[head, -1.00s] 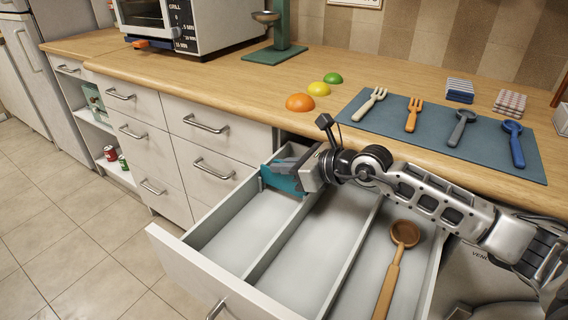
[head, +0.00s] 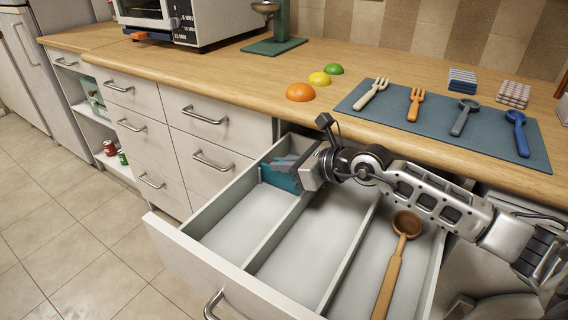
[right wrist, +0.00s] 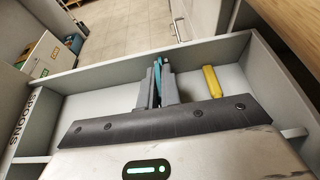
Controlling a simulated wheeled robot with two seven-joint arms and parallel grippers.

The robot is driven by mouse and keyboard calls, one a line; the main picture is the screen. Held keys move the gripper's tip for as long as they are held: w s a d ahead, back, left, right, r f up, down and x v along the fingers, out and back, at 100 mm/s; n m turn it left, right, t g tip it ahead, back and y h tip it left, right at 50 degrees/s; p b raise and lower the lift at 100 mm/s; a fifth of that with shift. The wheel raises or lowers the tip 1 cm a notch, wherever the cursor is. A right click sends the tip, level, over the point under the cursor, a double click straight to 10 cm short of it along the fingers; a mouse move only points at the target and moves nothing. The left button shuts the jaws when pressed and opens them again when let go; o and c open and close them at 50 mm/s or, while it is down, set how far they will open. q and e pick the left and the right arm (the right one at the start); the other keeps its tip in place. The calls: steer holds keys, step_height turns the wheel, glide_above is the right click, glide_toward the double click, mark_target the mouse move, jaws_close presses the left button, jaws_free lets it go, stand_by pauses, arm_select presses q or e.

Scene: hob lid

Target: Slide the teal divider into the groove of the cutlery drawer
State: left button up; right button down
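The teal divider (head: 280,179) stands upright across the left compartment of the open cutlery drawer (head: 250,269), near the back end. My right gripper (head: 295,166) is at its top edge. In the right wrist view, the fingers of my right gripper (right wrist: 157,92) are close together with the thin teal divider (right wrist: 158,70) between them. The groove is hidden, and I cannot tell whether the divider's lower edge sits in it. My left gripper is not in view.
A brown wooden spoon (head: 396,258) lies in the drawer's right compartment. A yellow object (right wrist: 212,82) lies beside the fingers in the wrist view. The middle compartment looks empty. A blue mat (head: 440,128) with forks and spoons lies on the counter above my right arm.

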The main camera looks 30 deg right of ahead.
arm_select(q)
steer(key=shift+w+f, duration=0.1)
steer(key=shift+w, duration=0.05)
arm_select(e)
steer(key=shift+f, duration=0.3)
steer(key=c, duration=1.5)
jaws_free()
steer(key=shift+c, duration=0.2)
steer(key=shift+s+d, duration=0.25)
steer(key=shift+s, duration=0.05)
arm_select(q)
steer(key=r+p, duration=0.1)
steer(key=p, duration=0.1)
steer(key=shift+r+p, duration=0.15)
steer(key=shift+p, duration=0.25)
arm_select(e)
steer(key=v, duration=1.5)
steer(key=shift+r, duration=0.2)
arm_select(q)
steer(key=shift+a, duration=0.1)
arm_select(e)
steer(key=shift+s, duration=0.1)
